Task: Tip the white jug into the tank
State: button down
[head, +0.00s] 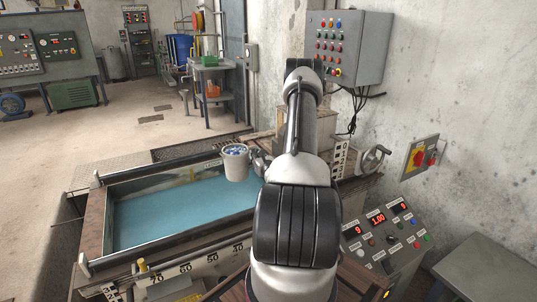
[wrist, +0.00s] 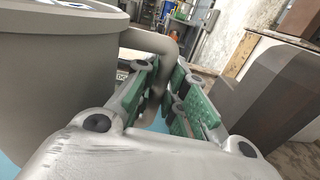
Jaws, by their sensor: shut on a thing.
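The white jug (head: 236,166) is upright above the tank's blue liquid in the head view, with blue and white contents showing at its mouth. Its grey-looking side (wrist: 60,85) fills the left of the wrist view. My gripper (wrist: 163,95) has its green-padded fingers around the jug's handle (wrist: 150,42) and is shut on it. In the head view my gripper (head: 258,163) is small, just right of the jug, and partly hidden by the arm. The tank (head: 100,212) is a long rectangular trough with a brown rim, holding blue liquid.
A control panel with red displays (head: 378,232) stands right of my arm. A grey control box (head: 345,48) hangs on the wall behind. A handwheel (head: 373,160) sits at the tank's right end. The liquid left of the jug is clear of objects.

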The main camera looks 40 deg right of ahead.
jog(key=shift+s+d+f+m+g+h, duration=0.5)
jog(key=shift+s+d+f+m+h, duration=0.6)
jog(key=shift+d+f, duration=1.9)
notch_tip(320, 180, up, 9)
jog(key=n+t, duration=0.2)
jog(key=n, duration=0.9)
jog(key=a+n, duration=0.2)
jog(key=n, duration=0.1)
jog(key=w+a+f+n+t+y, duration=0.1)
jog(key=a+n, duration=0.2)
jog(key=w+a+n+y, duration=0.1)
jog(key=a+n, duration=0.1)
jog(key=shift+a+f+n, duration=0.2)
jog(key=shift+a+n, duration=0.05)
jog(key=shift+n, duration=0.15)
jog(key=shift+w+a+n+t+y, duration=0.2)
jog(key=shift+a+n+y, duration=0.1)
jog(key=shift+a+n, duration=0.4)
jog(key=shift+w+a+n+t+y, duration=0.15)
jog(key=shift+a+n+y, duration=0.15)
jog(key=shift+a+n, duration=0.4)
